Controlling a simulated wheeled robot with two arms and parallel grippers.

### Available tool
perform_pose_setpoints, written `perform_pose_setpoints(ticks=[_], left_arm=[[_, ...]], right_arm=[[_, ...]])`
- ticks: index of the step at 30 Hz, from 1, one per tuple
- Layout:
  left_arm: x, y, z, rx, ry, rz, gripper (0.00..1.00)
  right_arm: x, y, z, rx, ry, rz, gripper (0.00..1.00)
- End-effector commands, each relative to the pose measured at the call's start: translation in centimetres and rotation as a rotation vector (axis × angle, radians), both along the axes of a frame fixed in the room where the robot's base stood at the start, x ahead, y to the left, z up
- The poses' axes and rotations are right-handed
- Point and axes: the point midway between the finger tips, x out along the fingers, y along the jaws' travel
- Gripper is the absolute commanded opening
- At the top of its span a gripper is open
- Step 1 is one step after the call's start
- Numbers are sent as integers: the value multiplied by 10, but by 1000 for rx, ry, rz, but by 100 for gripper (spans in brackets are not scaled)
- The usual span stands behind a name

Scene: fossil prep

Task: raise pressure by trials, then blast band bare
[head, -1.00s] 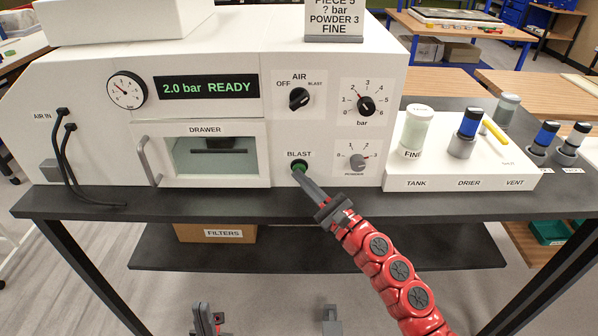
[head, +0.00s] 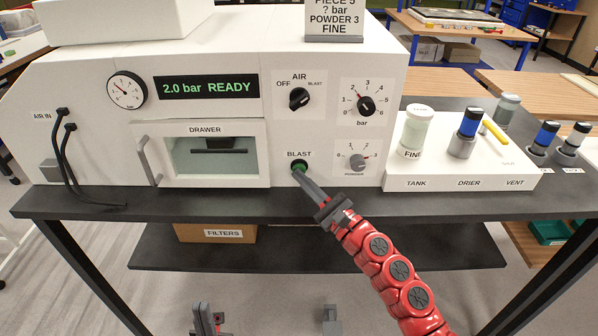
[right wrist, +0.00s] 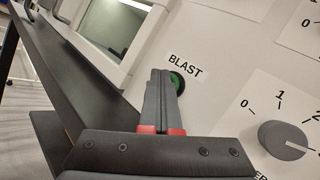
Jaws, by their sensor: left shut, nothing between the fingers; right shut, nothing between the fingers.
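The white blast cabinet (head: 100,80) stands on a dark table; its display (head: 206,87) reads "2.0 bar READY". The bar knob (head: 366,105) points near 2, the powder knob (head: 357,162) near 3. The air knob (head: 299,98) sits between OFF and BLAST labels. My right gripper (head: 302,178) is shut, its tips at the green BLAST button (head: 299,167); the button also shows behind the fingertips in the right wrist view (right wrist: 178,82). I cannot tell whether it is pressed. My left gripper (head: 207,320) is shut, low at the bottom edge. The drawer (head: 207,181) is closed; any piece inside is unclear.
A sign (head: 335,38) on top reads "PIECE 5, ? bar, POWDER 3, FINE". A round gauge (head: 126,90) is at left. A white stand (head: 460,184) at right holds a FINE jar (head: 415,132) and a blue-banded bottle (head: 466,133). Black hoses (head: 70,160) hang at left.

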Motion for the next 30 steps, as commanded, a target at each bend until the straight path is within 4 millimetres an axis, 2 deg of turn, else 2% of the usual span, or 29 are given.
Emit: perform_pose_setpoints(ticks=[1,14,24,30], left_arm=[[0,0,-1,0,0,0,0],[0,0,-3,0,0,0,0],[0,0,-15,0,0,0,0],[0,0,-14,0,0,0,0]], right_arm=[[2,-4,-7,-5,9,-12,0],[2,-4,-9,-6,10,-11,0],[-12,-4,-17,-5,11,-9,0],[-14,-4,-14,-4,10,-8,0]])
